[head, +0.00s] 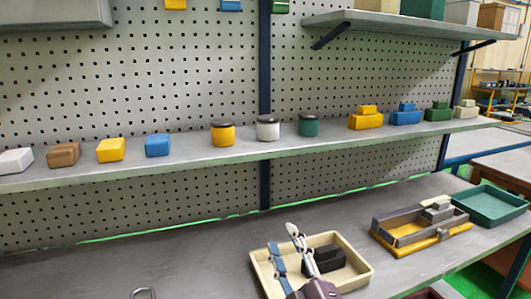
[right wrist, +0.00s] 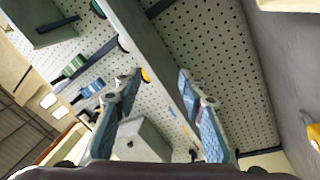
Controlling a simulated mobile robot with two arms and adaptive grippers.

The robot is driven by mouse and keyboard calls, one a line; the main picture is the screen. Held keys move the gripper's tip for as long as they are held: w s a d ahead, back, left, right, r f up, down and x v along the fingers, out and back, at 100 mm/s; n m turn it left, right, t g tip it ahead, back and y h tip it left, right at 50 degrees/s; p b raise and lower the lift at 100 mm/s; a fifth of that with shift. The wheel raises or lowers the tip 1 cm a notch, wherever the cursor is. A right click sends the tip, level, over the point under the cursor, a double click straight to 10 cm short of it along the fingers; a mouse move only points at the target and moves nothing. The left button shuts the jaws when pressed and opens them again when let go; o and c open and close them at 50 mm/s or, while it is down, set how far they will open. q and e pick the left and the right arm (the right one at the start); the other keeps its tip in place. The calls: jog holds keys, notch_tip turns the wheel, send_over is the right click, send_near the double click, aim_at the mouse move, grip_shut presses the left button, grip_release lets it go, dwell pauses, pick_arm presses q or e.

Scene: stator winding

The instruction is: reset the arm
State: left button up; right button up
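My right gripper (head: 282,238) shows at the bottom of the head view, in front of a cream tray (head: 361,266). Its two fingers with blue pads stand apart with nothing between them. In the right wrist view the same gripper (right wrist: 158,78) has its fingers spread wide and empty, with the shelf and pegboard beyond. A small grey curved piece (head: 142,292) shows at the bottom edge of the head view. It may be the tip of my left gripper, but too little shows to tell its state.
A dark block (head: 327,259) lies in the cream tray. A grey tray assembly with a yellow base (head: 401,246) and a green tray (head: 491,205) stand to the right. The shelf (head: 190,151) holds several coloured blocks and round containers. The bench's left side (head: 110,268) is mostly clear.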

jog(key=s+d+f+m+g+h, duration=0.2)
jog(key=s+d+f+m+g, duration=0.15)
jog(key=f, duration=0.35)
jog(key=s+d+f+m+g+h, duration=0.2)
jog(key=s+d+f, duration=0.1)
jog(key=d+f, duration=0.3)
jog(key=s+d+f+m+g+h, duration=0.2)
jog(key=s+d+f+m+g, duration=0.1)
jog(key=f, duration=0.6)
jog(key=s+d+f+m+g, duration=0.2)
jog(key=s+f+g, duration=0.25)
jog(key=s, duration=0.55)
jog(key=s+d+f+m+g, duration=0.25)
jog(key=s+f, duration=0.35)
jog(key=s, duration=0.4)
notch_tip(320, 180, down, 27)
jog(key=s+n+g, duration=0.1)
jog(key=s+g, duration=0.1)
jog(key=s, duration=0.1)
jog(key=s+d+f+g, duration=0.1)
jog(key=s+d+f, duration=0.1)
jog(key=s+f, duration=1.4)
jog(key=shift+s+d, duration=0.2)
jog(key=shift+s, duration=0.2)
